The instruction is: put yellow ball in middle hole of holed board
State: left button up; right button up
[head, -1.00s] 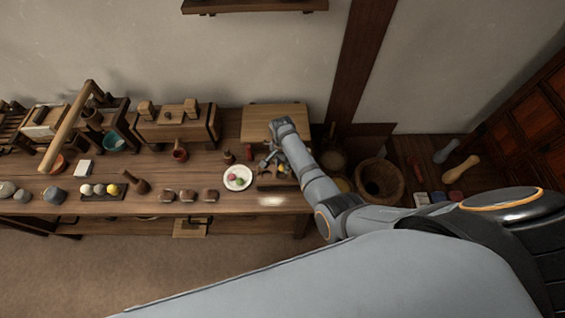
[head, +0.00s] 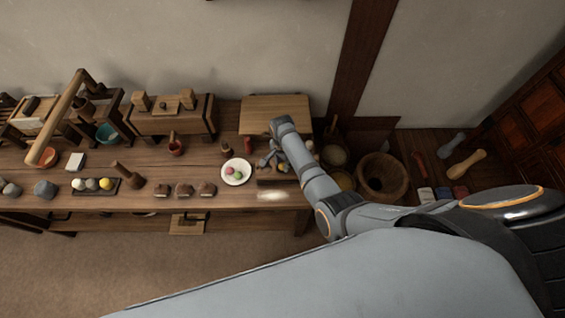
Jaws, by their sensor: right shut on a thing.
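My right gripper (head: 274,160) is over the right part of the workbench, fingers pointing down and away from me. It is shut on a small yellowish thing (head: 283,168), most likely the yellow ball, largely hidden by the fingers. A dark wooden block (head: 268,181), which seems to be the holed board, lies just under and in front of the gripper; its holes are too small and covered to tell apart. Another yellow ball (head: 105,184) sits with two paler balls on a dark tray (head: 117,190) at the left. My left gripper is not in view.
A white plate (head: 247,164) with a pink and a green ball stands left of the gripper. A pale wooden board (head: 270,113) lies behind it. Several brown lumps (head: 184,190) line the front edge. A large wooden mortar (head: 384,172) stands on the floor at right.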

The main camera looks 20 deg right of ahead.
dwell(0.6)
dwell(0.3)
jog(key=o, duration=0.9)
jog(key=shift+r, duration=0.1)
notch_tip(320, 180, up, 6)
jog(key=p, duration=0.7)
